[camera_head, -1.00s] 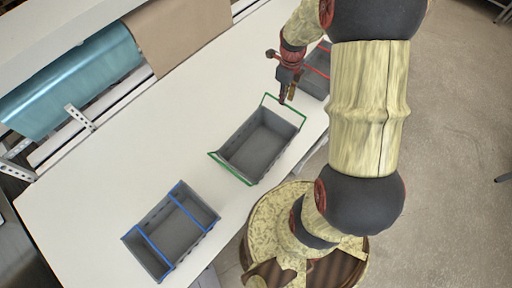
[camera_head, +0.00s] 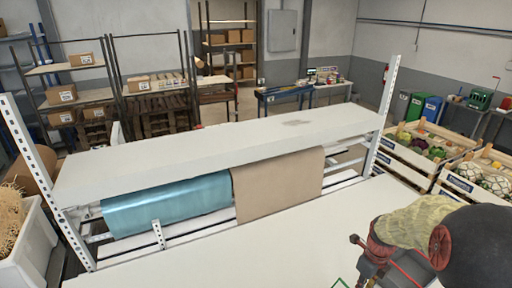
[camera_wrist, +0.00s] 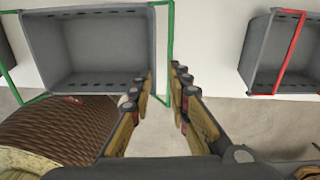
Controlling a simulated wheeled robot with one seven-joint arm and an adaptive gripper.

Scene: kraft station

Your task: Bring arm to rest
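My arm reaches in from the lower right of the head view, with my gripper (camera_head: 368,282) low over the white table (camera_head: 290,255). In the wrist view my gripper (camera_wrist: 162,72) has its two fingers apart, with nothing between them. It is above the gap between a grey crate with green handles (camera_wrist: 95,88) on the left and a grey crate with red handles (camera_wrist: 262,50) on the right. In the head view only a bit of green handle (camera_head: 340,282) shows, and my arm hides much of the red-handled crate's area.
A shelf (camera_head: 220,150) with a blue roll (camera_head: 170,203) and a brown paper roll (camera_head: 280,185) stands along the table's back. A metal post (camera_head: 388,100) rises at its right end. Wooden produce crates (camera_head: 415,165) stand at the right. Part of another container shows at the wrist view's left edge.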

